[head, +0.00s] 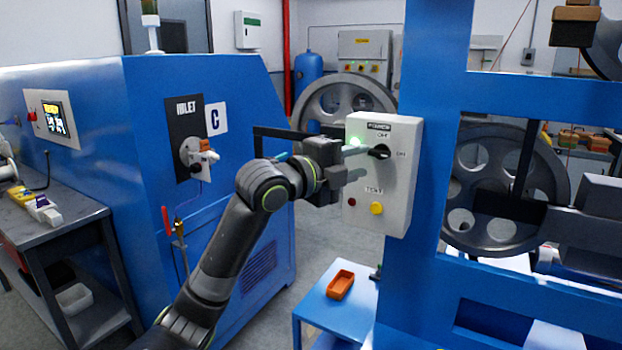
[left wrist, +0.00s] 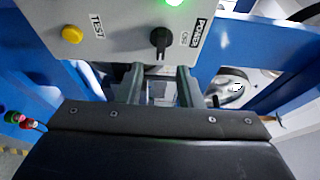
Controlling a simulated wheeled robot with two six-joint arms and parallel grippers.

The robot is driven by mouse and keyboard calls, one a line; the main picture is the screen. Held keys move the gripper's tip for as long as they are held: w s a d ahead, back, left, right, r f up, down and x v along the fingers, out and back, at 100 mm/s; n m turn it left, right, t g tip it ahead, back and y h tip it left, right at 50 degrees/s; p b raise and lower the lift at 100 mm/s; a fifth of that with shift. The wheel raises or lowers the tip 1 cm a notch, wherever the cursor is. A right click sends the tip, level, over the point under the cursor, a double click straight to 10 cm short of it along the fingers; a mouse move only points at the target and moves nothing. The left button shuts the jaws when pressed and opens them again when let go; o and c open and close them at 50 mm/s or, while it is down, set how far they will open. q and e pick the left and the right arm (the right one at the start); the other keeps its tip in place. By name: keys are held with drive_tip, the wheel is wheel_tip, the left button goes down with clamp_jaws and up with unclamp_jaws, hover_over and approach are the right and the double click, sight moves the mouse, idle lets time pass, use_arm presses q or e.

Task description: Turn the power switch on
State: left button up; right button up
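The power switch is a black rotary knob (head: 379,152) on a pale grey control box (head: 401,190) fixed to a blue frame. Its handle lies sideways, pointing toward the ON label at the right. A green lamp (head: 357,142) beside it is lit. My left gripper (head: 366,161) is in front of the box, near the knob. The left wrist view shows its two fingers (left wrist: 158,76) apart with nothing between them. The knob (left wrist: 160,41) shows there just beyond the fingertips, apart from them. My right gripper is not in view.
The box also bears a yellow TEST button (head: 376,208) and a red one (head: 351,202). A blue machine (head: 235,110) stands left. A blue table (head: 325,310) with an orange tray (head: 340,285) is below the box. Large grey pulleys (head: 485,165) stand behind the frame.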

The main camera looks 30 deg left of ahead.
use_arm(q)
drive_tip(key=b+v, duration=0.2)
drive_tip(key=v, duration=0.9)
drive_tip(key=shift+s, duration=0.2)
drive_tip(key=shift+a, duration=0.1)
